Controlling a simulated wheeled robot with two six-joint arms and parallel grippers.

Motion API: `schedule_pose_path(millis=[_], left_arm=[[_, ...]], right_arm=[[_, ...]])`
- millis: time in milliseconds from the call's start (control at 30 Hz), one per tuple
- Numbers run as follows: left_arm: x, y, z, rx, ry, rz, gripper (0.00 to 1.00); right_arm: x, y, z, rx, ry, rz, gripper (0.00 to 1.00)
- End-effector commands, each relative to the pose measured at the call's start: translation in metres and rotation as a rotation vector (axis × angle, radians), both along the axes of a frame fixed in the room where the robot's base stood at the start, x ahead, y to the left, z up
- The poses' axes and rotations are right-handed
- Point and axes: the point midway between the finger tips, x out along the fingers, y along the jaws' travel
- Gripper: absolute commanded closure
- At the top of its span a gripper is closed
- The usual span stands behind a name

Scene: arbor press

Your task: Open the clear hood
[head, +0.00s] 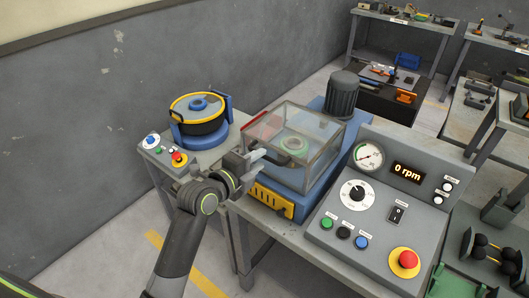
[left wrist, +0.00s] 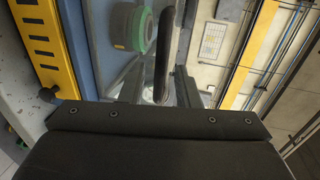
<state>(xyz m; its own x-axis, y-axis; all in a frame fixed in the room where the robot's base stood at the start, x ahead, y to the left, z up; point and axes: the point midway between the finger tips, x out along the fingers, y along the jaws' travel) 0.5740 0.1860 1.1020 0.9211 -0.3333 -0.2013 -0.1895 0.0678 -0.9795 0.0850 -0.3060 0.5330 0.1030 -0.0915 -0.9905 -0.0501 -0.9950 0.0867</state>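The clear hood (head: 318,128) is a see-through box with grey edges, down over the blue machine base (head: 262,180). A green ring-shaped part (head: 294,146) shows inside it, and also in the left wrist view (left wrist: 138,30). My left gripper (head: 250,158) is at the hood's near left side. In the left wrist view a dark handle bar (left wrist: 163,50) stands ahead of the gripper, with grey finger pieces apart on either side of it. The gripper looks open; I cannot tell whether it touches the bar. My right gripper is not in view.
A control panel (head: 372,215) with dials, a "0 rpm" display and a red button (head: 404,262) stands to the right. A blue and yellow round device (head: 199,112) and a small button box (head: 162,150) are left. A dark motor (head: 342,95) rises behind the hood.

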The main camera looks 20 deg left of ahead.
Motion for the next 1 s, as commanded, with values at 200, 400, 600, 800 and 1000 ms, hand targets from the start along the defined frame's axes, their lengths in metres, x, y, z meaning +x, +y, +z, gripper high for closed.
schedule_pose_path(millis=[200, 400, 600, 800, 1000], left_arm=[[0.024, -0.009, -0.003, -0.002, 0.000, -0.001, 0.71], [0.032, -0.012, -0.007, 0.000, 0.000, 0.000, 0.71], [0.033, -0.012, -0.007, 0.000, 0.000, 0.000, 0.71], [0.032, -0.012, -0.007, 0.000, 0.000, 0.000, 0.86], [0.032, -0.012, -0.007, 0.000, 0.000, 0.000, 1.00]], right_arm=[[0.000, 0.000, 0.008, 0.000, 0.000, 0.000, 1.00], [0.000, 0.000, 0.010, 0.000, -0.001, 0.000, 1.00], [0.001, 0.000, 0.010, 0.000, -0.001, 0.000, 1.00], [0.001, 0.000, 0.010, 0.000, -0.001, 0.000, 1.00], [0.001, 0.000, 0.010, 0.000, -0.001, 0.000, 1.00]])
